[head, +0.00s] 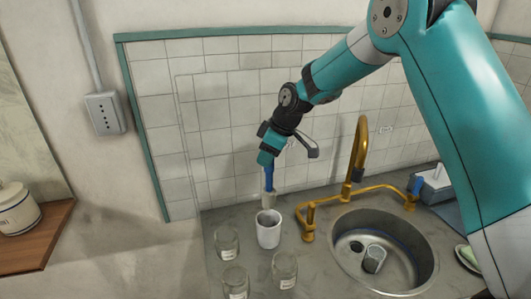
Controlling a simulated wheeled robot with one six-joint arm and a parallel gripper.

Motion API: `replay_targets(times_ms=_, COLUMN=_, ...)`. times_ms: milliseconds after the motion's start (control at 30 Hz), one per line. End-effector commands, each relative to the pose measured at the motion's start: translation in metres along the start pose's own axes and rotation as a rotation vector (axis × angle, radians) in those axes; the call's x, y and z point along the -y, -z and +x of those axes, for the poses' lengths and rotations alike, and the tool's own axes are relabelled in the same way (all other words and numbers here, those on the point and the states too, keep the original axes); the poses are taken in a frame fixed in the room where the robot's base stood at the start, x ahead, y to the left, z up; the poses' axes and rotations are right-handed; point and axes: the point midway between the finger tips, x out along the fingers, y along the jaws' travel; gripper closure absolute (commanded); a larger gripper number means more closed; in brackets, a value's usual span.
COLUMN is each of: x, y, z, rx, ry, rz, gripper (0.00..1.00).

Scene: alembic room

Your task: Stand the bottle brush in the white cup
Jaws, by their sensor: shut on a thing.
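My gripper (268,159) points down and is shut on the bottle brush. The brush (268,183) hangs upright, its blue handle at the jaws and its pale bristle end downward. The white cup (268,232) stands upright on the grey counter directly below the brush. The brush's lower end is just above or at the cup's far rim; I cannot tell whether it has entered the mouth. The top of the handle is hidden by the jaws.
Several clear glass jars (227,243) stand left and in front of the cup. A gold faucet (358,150) rises at the right, behind a round steel sink (425,275) holding a glass (374,259). The tiled wall (225,130) is close behind.

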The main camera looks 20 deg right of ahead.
Motion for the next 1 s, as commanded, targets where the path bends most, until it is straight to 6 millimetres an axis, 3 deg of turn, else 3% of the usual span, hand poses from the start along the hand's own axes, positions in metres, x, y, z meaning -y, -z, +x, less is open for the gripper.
replay_targets(times_ms=1000, x=0.002, y=-0.033, z=0.083, rx=0.0, ry=0.001, rz=-0.005, gripper=0.94)
